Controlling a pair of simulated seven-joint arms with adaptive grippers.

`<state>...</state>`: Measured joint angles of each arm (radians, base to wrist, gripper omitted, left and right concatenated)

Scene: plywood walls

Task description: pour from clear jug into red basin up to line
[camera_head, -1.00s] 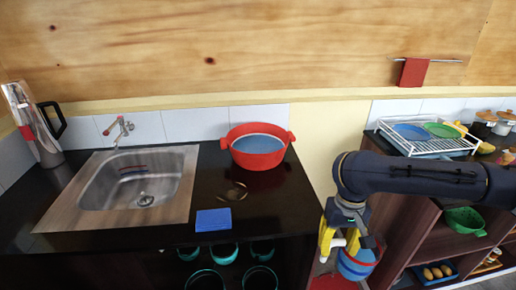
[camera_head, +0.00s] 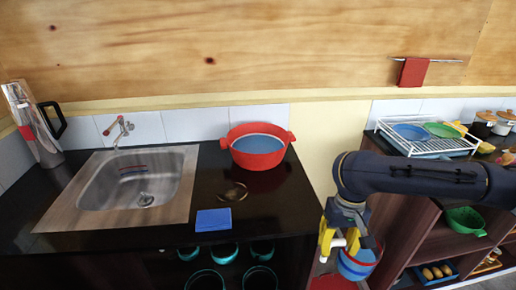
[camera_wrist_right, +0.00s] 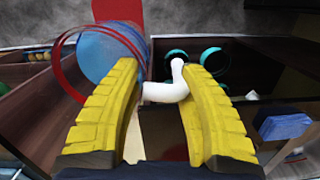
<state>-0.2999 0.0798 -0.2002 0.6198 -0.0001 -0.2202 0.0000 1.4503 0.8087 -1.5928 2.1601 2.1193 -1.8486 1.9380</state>
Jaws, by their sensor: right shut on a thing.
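The red basin (camera_head: 258,158) stands upright on the dark counter, right of the sink, with blue liquid (camera_head: 258,143) inside. I cannot make out a fill line. My right gripper (camera_head: 339,252) is below and right of the basin, beyond the counter's right end. Its yellow fingers are shut on the white handle (camera_wrist_right: 165,91) of the clear jug (camera_head: 357,265). The jug has a red rim and blue contents, and also shows in the right wrist view (camera_wrist_right: 108,52). It hangs apart from the basin and is partly hidden by the gripper. My left gripper is not in view.
A blue sponge or cloth (camera_head: 213,219) and a small round item (camera_head: 233,191) lie on the counter before the basin. The sink (camera_head: 130,185) is at left. Teal cups (camera_head: 222,253) stand below. A dish rack (camera_head: 425,143) is at right.

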